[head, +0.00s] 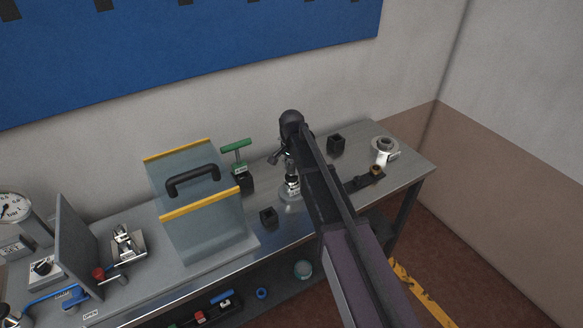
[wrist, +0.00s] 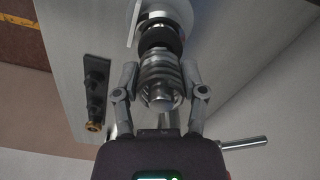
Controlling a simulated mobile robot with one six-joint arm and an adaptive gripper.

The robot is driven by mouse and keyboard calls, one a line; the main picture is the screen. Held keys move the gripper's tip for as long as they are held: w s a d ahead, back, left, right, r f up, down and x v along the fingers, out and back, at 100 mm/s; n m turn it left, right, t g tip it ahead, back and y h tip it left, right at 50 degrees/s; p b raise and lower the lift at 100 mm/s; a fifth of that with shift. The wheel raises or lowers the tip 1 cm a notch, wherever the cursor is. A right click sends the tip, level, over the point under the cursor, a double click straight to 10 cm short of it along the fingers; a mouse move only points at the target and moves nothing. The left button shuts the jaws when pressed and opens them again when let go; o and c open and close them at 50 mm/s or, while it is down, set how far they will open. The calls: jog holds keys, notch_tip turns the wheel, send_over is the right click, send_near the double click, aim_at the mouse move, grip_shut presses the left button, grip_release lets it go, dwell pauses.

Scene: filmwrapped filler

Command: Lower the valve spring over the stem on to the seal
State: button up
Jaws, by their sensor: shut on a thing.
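In the wrist view the valve spring (wrist: 150,75) is a grey coil between the two fingers of my gripper (wrist: 160,73), which is shut on it. The round metal end of the stem (wrist: 160,98) shows inside the coil, so the spring appears to be around the stem. A dark collar (wrist: 160,40) lies just beyond the spring, with pale round parts past it. I cannot make out the seal or any gap to it. In the head view my gripper (head: 291,162) is above a round metal base (head: 287,193), and my arm hides part of it.
A clear shield with yellow edges (head: 205,238) stands left of the work. A green-handled tool (head: 237,148), black square holders (head: 336,144) (head: 268,217) and a dark rack (head: 357,184) are nearby. A metal rod (wrist: 245,142) sticks out at right in the wrist view.

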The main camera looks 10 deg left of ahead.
jog(key=shift+f+b, duration=0.65)
jog(key=shift+f, duration=0.05)
jog(key=o, duration=1.2)
jog(key=shift+r, duration=0.2)
notch_tip(320, 180, up, 13)
jog(key=p, duration=1.3)
jog(key=shift+r+p, duration=0.15)
jog(key=shift+p, duration=0.25)
jog(key=shift+s+d+f+b, duration=0.15)
jog(key=shift+d+f+b, duration=0.2)
jog(key=shift+f+b, duration=0.2)
jog(key=shift+s+d+f+b, duration=0.15)
jog(key=shift+d+f+b, duration=0.3)
jog(key=shift+d, duration=0.15)
jog(key=s+d+f+b, duration=0.3)
jog(key=d+f+b, duration=0.3)
jog(key=d, duration=0.1)
jog(key=s+d+f+b, duration=0.3)
jog(key=d+f+b, duration=0.3)
jog(key=d, duration=0.1)
jog(key=shift+d+f+b, duration=0.25)
jog(key=shift+f+b, duration=0.05)
